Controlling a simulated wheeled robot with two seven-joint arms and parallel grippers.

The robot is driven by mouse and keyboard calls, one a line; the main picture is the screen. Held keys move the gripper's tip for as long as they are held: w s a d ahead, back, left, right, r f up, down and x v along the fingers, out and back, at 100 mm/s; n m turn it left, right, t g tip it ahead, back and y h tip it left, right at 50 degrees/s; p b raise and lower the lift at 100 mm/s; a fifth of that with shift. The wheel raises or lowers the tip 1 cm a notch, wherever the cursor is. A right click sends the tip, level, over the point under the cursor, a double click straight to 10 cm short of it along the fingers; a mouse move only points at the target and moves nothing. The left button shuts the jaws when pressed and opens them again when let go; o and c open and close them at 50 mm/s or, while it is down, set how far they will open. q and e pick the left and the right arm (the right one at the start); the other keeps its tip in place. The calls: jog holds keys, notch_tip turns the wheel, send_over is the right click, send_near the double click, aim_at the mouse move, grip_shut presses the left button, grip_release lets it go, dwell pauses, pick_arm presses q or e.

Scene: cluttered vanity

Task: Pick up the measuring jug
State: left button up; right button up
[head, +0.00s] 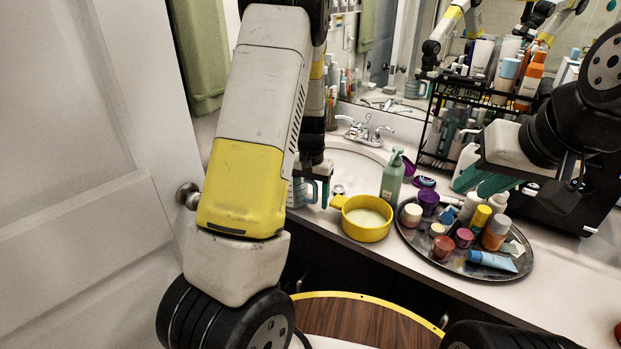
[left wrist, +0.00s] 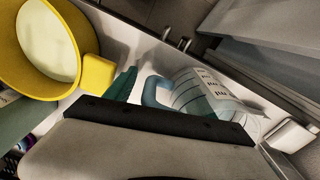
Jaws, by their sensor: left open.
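The measuring jug (left wrist: 212,88) is clear with dark printed marks and a blue handle. In the head view it (head: 297,192) stands near the counter's front edge by the sink, partly hidden by my left arm. My left gripper (head: 316,190) is open at the jug. In the left wrist view one teal finger of my left gripper (left wrist: 160,95) is beside the handle; the other overlaps the jug body. I cannot tell whether they touch it. My right gripper (head: 482,184) is open, its teal fingers apart, above the counter by the black rack.
A yellow pot (head: 366,233) and a green pump bottle (head: 392,180) stand right of the jug. A round tray (head: 408,234) holds several jars and tubes. A black rack (head: 437,118) stands behind.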

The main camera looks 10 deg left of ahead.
pick_arm(q)
grip_shut()
jog(key=shift+r, duration=0.15)
jog(key=shift+r, duration=0.55)
notch_tip(320, 180, up, 2)
jog(key=shift+w+r, duration=0.1)
jog(key=shift+r, duration=0.05)
jog(key=s+d+r, duration=0.1)
jog(key=s, duration=1.5)
jog(key=shift+d+r, duration=0.2)
jog(key=shift+d, duration=0.15)
